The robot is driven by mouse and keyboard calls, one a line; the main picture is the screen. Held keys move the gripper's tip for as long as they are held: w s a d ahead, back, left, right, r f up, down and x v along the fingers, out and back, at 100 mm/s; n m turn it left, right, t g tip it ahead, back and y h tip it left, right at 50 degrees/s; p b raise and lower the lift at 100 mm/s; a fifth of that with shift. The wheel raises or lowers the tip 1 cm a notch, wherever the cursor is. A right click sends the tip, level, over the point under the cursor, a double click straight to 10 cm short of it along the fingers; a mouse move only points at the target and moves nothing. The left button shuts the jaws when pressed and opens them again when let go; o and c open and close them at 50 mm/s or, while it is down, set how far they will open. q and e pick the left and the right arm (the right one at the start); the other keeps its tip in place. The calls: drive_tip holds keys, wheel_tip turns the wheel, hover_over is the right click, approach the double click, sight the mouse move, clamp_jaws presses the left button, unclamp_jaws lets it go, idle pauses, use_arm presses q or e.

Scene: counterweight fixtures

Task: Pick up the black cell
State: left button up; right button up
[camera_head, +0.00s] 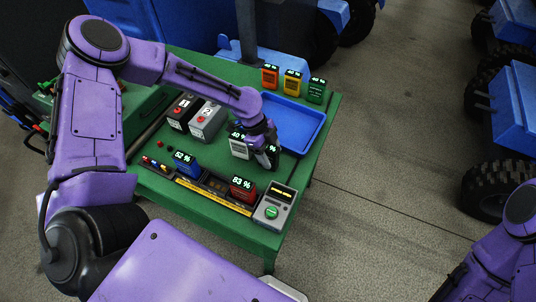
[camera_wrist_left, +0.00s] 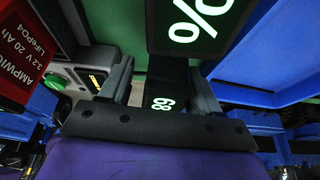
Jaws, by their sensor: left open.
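The black cell (camera_head: 271,156) stands upright on the green table near the front of the blue tray, partly hidden by my left gripper. My left gripper (camera_head: 266,147) is over it, pointing down. In the left wrist view the black cell (camera_wrist_left: 168,45), with a lit percent display, shows between the two spread fingers of the left gripper (camera_wrist_left: 163,88). The gripper is open around it; I cannot tell whether either finger touches it. My right arm shows only in part at the lower right of the head view, and its gripper is out of view.
A white cell (camera_head: 240,147) stands just left of the black cell. A blue tray (camera_head: 318,122) lies behind. Orange (camera_head: 270,77), yellow (camera_head: 292,83) and green (camera_head: 316,91) cells stand at the back. A rack in front holds blue (camera_head: 185,164) and red (camera_head: 242,189) cells beside a tester (camera_head: 273,208).

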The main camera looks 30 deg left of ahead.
use_arm(q)
drive_tip(key=shift+w, duration=0.1)
drive_tip(key=c, duration=1.1)
clamp_jaws()
drive_tip(key=shift+r, duration=0.15)
